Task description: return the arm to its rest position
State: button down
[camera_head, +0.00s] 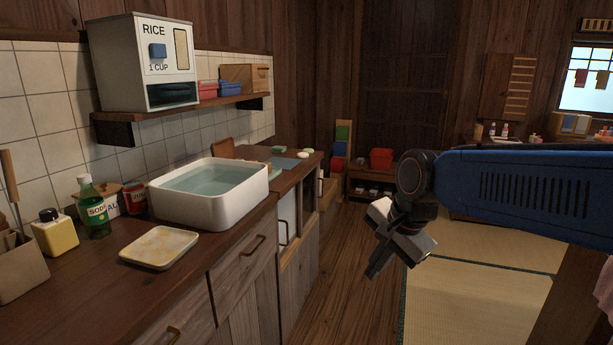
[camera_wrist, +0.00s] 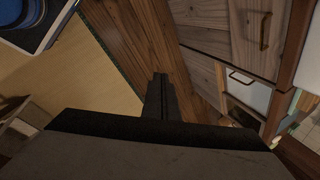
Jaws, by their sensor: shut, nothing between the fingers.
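My arm reaches in from the right edge in the head view, with a blue link and a dark joint. My gripper (camera_head: 374,274) hangs at its end, tilted down and to the left, over the wooden floor right of the counter. It is apart from everything. In the wrist view my gripper (camera_wrist: 160,78) has its two dark fingers together, with nothing between them. The wooden floor and the cabinet fronts show beyond them.
A wooden counter (camera_head: 190,262) on the left bears a white basin (camera_head: 225,208) of water, a yellow tray (camera_head: 159,248), and a green soda bottle (camera_head: 93,207). A rice dispenser (camera_head: 145,60) stands on the shelf. Open wooden floor (camera_head: 340,305) and tatami (camera_head: 480,300) lie right of the counter.

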jog(key=s+d+f+n+h, duration=0.1)
jog(key=s+d+f+n, duration=0.2)
jog(key=s+d+n, duration=0.2)
jog(key=s+d+f+n+t+h, duration=0.1)
jog(key=s+d+f+n, duration=0.3)
jog(key=s+d, duration=0.5)
jog(key=shift+s+d+n, duration=0.25)
jog(key=shift+s+n, duration=0.65)
jog(key=shift+s, duration=0.2)
jog(key=shift+f, duration=0.1)
